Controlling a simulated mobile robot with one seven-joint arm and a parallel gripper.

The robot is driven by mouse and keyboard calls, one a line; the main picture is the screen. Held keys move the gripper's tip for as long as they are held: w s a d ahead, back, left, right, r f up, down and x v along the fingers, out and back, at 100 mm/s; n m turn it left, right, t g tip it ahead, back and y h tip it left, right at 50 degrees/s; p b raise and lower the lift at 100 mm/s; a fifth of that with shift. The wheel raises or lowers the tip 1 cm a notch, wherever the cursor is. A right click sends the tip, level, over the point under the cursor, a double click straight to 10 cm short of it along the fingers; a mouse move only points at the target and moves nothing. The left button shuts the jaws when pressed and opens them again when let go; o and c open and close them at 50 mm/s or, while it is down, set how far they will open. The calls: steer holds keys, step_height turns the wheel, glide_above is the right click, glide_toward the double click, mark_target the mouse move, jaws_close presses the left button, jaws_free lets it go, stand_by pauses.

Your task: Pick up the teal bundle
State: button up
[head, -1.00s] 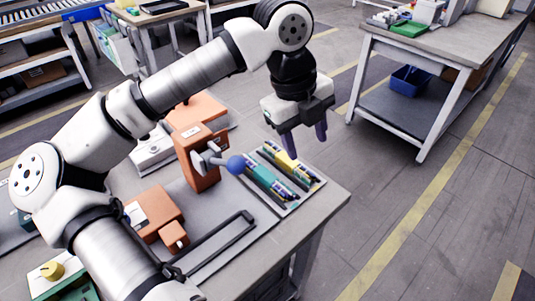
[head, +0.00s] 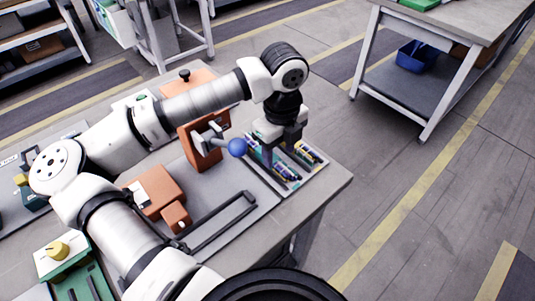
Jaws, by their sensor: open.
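The teal bundle (head: 282,169) lies in a flat tray (head: 318,174) near the table's right corner, with its multicoloured ends showing to the lower right. My gripper (head: 278,156) points down over the tray at the teal bundle, with its jaws open. One finger stands on the bundle's left side. The gripper hides part of the bundle, and I cannot tell whether the fingers touch it. A second bundle (head: 309,153) lies beside it to the upper right, partly hidden by the gripper.
An orange block (head: 205,149) with a grey arm and blue ball (head: 237,147) stands close left of my gripper. A black bar handle (head: 218,221) and a lower orange block (head: 157,191) are nearer.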

mark_target(279, 163)
steer(key=shift+f+p, duration=0.3)
steer(key=shift+f, duration=1.5)
steer(key=c, duration=0.9)
steer(key=shift+c, duration=0.5)
steer(key=shift+r, duration=0.1)
